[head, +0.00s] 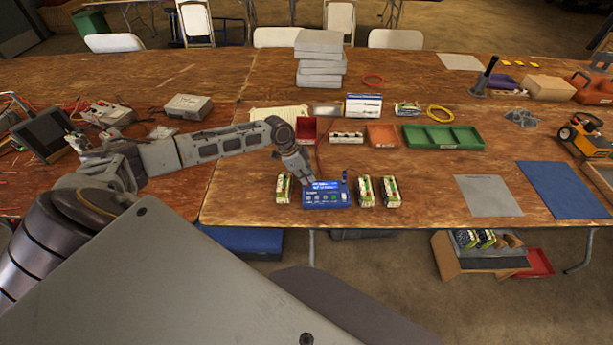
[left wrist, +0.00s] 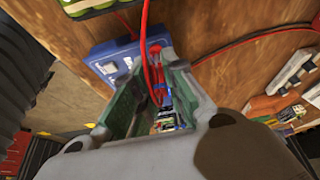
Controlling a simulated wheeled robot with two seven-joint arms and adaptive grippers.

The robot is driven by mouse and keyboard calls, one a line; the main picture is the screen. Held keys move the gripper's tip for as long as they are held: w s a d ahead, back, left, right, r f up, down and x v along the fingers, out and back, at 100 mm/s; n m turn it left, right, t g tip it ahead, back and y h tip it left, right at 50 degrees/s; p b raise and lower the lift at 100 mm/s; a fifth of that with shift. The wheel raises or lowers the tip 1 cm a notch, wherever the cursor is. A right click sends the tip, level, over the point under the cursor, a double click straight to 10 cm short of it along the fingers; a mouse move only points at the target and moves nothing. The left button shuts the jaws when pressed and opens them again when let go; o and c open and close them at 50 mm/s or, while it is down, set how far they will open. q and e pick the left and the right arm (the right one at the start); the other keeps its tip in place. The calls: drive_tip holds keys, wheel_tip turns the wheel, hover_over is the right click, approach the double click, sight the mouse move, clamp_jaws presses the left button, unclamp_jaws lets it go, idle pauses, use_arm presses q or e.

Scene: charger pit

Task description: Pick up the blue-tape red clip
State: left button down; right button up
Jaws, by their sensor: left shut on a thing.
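My left gripper (head: 306,180) reaches down at the left end of the blue charger (head: 328,196) on the table's front part. In the left wrist view, its green-padded fingers are closed around the red clip (left wrist: 156,50), with blue tape (left wrist: 167,97) showing between them. A red cable runs from the clip, up out of that view. The blue charger (left wrist: 110,66) shows beside the fingers there. In the head view the clip is hidden by the gripper. I cannot tell whether the clip touches the charger. My right gripper is not in view.
A battery pack (head: 283,188) stands left of the charger; two more, one here (head: 365,191) and one here (head: 390,191), stand to its right. Behind are a red bin (head: 308,128), an orange tray (head: 382,136) and a green tray (head: 442,137). The front right holds a grey mat (head: 488,196).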

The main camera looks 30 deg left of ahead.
use_arm(q)
drive_tip(key=shift+r, duration=4.95)
drive_tip(key=shift+p, duration=0.7)
drive_tip(key=shift+w+d+f+m+g+y+b, duration=0.25)
drive_tip(key=shift+w+d+m+g+b, duration=0.7)
drive_tip(key=shift+d+m, duration=2.3)
drive_tip(key=shift+w+d+f+m+g+y+b, duration=0.35)
drive_tip(key=shift+w+d+m+g, duration=1)
drive_tip(key=shift+d+m, duration=1.95)
drive_tip(key=shift+w+d+f+m+g+b, duration=0.1)
drive_tip(key=shift+w+d+m+g+b, duration=1.05)
drive_tip(key=shift+d+m, duration=2.1)
drive_tip(key=shift+w+d+n+t+p, duration=0.3)
drive_tip(key=shift+d+n+t+p, duration=0.1)
drive_tip(key=shift+d+n, duration=0.4)
